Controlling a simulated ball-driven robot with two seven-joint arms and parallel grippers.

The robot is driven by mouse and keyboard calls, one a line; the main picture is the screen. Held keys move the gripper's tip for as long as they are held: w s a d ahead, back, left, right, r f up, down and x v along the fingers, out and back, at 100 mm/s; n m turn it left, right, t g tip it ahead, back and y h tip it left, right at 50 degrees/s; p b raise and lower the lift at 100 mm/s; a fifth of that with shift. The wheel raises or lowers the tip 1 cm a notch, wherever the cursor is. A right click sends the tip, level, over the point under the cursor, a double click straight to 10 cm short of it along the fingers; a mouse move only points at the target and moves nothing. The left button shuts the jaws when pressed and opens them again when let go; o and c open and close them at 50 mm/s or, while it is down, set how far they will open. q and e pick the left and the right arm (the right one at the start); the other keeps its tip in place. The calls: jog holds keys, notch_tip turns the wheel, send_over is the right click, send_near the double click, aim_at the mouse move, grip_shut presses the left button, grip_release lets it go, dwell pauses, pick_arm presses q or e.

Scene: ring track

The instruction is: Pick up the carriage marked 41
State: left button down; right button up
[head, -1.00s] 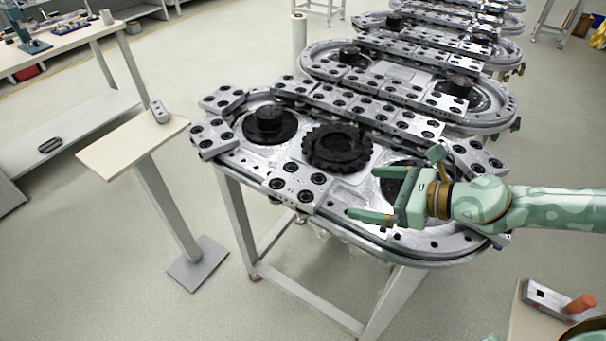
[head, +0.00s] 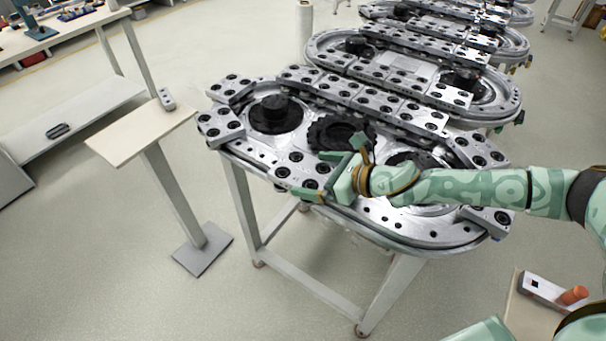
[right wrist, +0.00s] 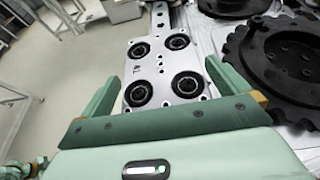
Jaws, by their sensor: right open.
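A silver carriage plate (head: 290,168) with black rollers sits at the front edge of the ring track (head: 400,236). In the right wrist view the carriage (right wrist: 160,68) lies between my fingers, with small dark marks near its left edge too small to read for sure. My right gripper (head: 313,177) is open, with one finger on each side of the near part of the carriage; it also shows in the right wrist view (right wrist: 163,75). Gaps show between fingers and plate. I cannot tell how far the fingers reach down. My left gripper is out of view.
A black toothed gear (head: 338,132) and a black hub (head: 270,112) stand on the track bed beside the carriage. More carriages (head: 220,126) line the track. A small pale stand (head: 140,135) is at left, with open floor between.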

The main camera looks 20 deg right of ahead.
jog(key=shift+x, duration=1.25)
jog(key=shift+c, duration=0.7)
jog(key=c, duration=1)
jog(key=shift+r, duration=0.1)
jog(key=c, duration=0.4)
